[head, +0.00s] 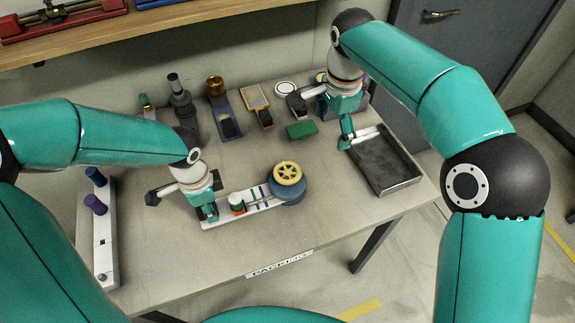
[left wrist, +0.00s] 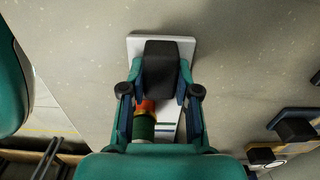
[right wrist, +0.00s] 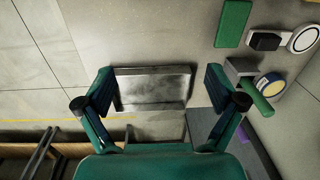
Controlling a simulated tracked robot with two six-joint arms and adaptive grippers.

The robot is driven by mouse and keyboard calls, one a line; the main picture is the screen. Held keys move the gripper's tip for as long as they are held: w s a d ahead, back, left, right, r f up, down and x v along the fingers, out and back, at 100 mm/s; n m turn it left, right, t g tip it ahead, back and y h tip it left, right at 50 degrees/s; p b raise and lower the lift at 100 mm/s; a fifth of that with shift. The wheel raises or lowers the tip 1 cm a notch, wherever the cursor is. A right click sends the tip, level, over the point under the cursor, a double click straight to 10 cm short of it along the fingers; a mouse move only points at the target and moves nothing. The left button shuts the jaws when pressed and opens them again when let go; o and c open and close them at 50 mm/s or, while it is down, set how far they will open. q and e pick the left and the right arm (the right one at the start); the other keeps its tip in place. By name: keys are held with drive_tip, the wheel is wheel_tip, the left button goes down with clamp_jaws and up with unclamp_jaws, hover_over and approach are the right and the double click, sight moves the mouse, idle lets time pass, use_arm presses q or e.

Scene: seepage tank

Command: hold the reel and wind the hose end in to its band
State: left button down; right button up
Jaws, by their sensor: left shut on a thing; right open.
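The reel (head: 288,175) has a yellow spoked wheel on a blue-grey drum and sits at the right end of a white board (head: 262,208). A piece with green, white and orange bands (head: 237,202), seemingly the hose end, is on the board left of the reel. Dark stripes mark the board between them. My left gripper (head: 210,212) is shut on a dark block (left wrist: 168,62) at the board's left end. The banded piece (left wrist: 145,118) is beside its fingers in the left wrist view. My right gripper (right wrist: 160,85) is open and empty, above the table near the tray.
A grey metal tray (head: 385,165) lies at the table's right. A green block (head: 300,130) lies left of it. Several fittings, including a brass-topped one (head: 216,90), stand along the back. A white rack with purple pieces (head: 95,204) is at left. The front table edge is clear.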

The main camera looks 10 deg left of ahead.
wheel_tip(320, 180, up, 4)
hover_over(288, 171)
wheel_tip(288, 171, down, 12)
drive_tip(key=shift+c, duration=0.2)
drive_tip(key=c, duration=1.1)
